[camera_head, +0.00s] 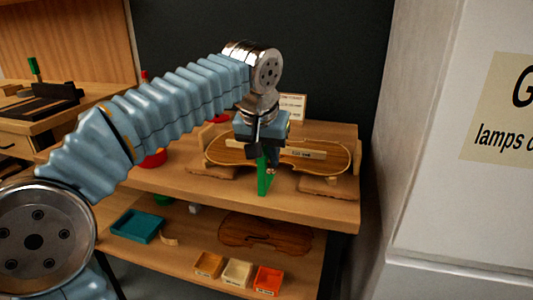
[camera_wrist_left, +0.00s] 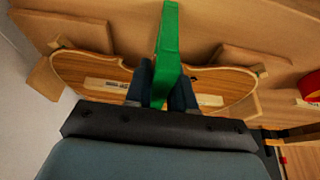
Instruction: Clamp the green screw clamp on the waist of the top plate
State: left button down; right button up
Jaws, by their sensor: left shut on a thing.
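The top plate (camera_head: 225,151) is a violin-shaped wooden plate lying on the upper bench shelf on small supports; it also shows in the left wrist view (camera_wrist_left: 95,70). The green screw clamp (camera_head: 264,177) stands upright at the plate's waist, at its near edge. My left gripper (camera_head: 262,152) is shut on the clamp from above. In the left wrist view the clamp (camera_wrist_left: 167,50) sits between the two dark fingers (camera_wrist_left: 163,88). Whether the clamp's jaws touch the plate is hidden by the gripper. My right gripper is not in view.
The bench top (camera_head: 310,208) has bare room in front of the plate. The lower shelf holds a teal tray (camera_head: 137,226), another violin plate (camera_head: 265,233) and small bins (camera_head: 268,279). A red bowl (camera_head: 154,158) stands left of the plate. A white cabinet is at right.

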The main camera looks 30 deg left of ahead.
pick_arm(q)
jog(key=shift+p, duration=0.3)
dwell(0.7)
jog(key=shift+w+a+r+p, duration=0.1)
jog(key=shift+w+a+p, duration=0.1)
jog(key=shift+w+p, duration=0.55)
jog(key=shift+w+a+f+p, duration=0.1)
jog(key=shift+w+a+p, duration=0.25)
jog(key=shift+w, duration=0.7)
jog(key=shift+w+a+r+p, duration=0.1)
jog(key=shift+w+p, duration=0.55)
jog(key=shift+w, duration=0.25)
jog(key=c, duration=0.9)
grip_release()
jog(key=v, duration=1.3)
jog(key=shift+s+r, duration=0.2)
jog(key=shift+r, duration=0.05)
